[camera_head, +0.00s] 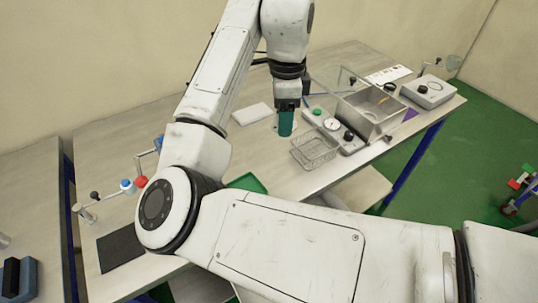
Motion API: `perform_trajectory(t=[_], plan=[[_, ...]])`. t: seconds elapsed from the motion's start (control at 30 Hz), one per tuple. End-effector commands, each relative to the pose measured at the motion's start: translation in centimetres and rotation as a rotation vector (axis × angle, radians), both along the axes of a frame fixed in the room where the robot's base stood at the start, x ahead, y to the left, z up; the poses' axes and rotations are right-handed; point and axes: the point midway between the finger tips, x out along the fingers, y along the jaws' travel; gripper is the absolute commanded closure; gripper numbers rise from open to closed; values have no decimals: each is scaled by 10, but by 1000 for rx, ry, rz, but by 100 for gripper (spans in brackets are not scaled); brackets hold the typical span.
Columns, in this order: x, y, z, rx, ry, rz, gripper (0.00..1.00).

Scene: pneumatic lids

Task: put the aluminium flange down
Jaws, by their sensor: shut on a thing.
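My gripper (287,105) points down over the middle of the table, left of the wire basket. It is shut on a dark teal, roughly cylindrical thing (286,124), which hangs upright below the dark jaws. I cannot make out a silver aluminium flange in this view. Whether the teal thing touches the table top (262,155) or is held just above it, I cannot tell. My own arm covers part of the table.
A wire basket (315,150) stands right of the gripper. Behind it are a control box with a gauge (330,124) and a clear-lidded metal chamber (372,112). A white pad (252,113) lies left, a green tray (248,183) at the front, and a dark mat (120,249) front left.

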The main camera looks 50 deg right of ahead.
Motion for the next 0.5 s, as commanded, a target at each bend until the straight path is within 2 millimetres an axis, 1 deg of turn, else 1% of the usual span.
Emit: perform_trajectory(t=[0.03,0.17,0.33,0.43,0.5], plan=[[0,0,-8,1,1,1,73],[0,0,-19,1,1,1,73],[0,0,-39,1,1,1,73],[0,0,-54,1,1,1,73],[0,0,-66,1,1,1,73]])
